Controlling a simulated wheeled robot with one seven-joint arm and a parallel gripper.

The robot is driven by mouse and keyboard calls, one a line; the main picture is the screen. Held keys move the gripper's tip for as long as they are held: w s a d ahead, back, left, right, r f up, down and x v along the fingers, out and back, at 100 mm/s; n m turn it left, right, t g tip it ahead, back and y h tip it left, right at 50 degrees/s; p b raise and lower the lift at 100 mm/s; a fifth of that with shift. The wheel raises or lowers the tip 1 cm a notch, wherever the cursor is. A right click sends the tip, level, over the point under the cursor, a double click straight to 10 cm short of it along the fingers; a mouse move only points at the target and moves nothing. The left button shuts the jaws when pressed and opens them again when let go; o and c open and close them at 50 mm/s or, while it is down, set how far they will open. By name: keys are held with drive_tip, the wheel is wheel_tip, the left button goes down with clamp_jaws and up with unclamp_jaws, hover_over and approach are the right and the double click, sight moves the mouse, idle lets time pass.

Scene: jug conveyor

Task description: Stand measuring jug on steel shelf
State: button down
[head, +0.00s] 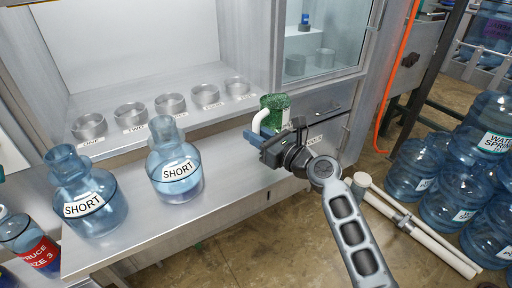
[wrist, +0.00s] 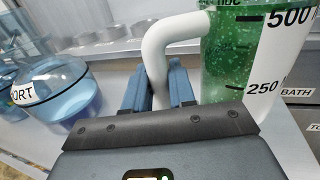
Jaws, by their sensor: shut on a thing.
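The measuring jug (head: 275,109) is green and speckled, with a white handle, near the right end of the steel shelf (head: 225,190). In the wrist view the jug (wrist: 240,70) looks upright and shows 500 and 250 marks. My gripper (head: 262,135) is shut on its white handle (wrist: 154,55), with the blue fingers (wrist: 160,85) on either side of it. The jug's base is hidden by my gripper, so I cannot tell whether it touches the steel.
Two blue bottles labelled SHORT (head: 177,172) (head: 85,195) stand on the steel to the left. Several labelled metal rings (head: 130,115) line the ledge behind. A glass-doored cabinet (head: 325,40) is behind the jug. Large water bottles (head: 412,168) and white pipes (head: 425,235) are on the floor at right.

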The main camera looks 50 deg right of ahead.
drive_tip(key=shift+f+b, duration=0.75)
drive_tip(key=shift+f, duration=1.25)
drive_tip(key=shift+f, duration=0.1)
drive_tip(key=shift+f, duration=0.1)
drive_tip(key=c, duration=0.9)
unclamp_jaws()
drive_tip(key=shift+c, duration=0.2)
drive_tip(key=shift+r, duration=0.3)
drive_tip(key=s, duration=1.2)
drive_tip(key=shift+a+b, duration=0.3)
drive_tip(key=shift+b, duration=0.1)
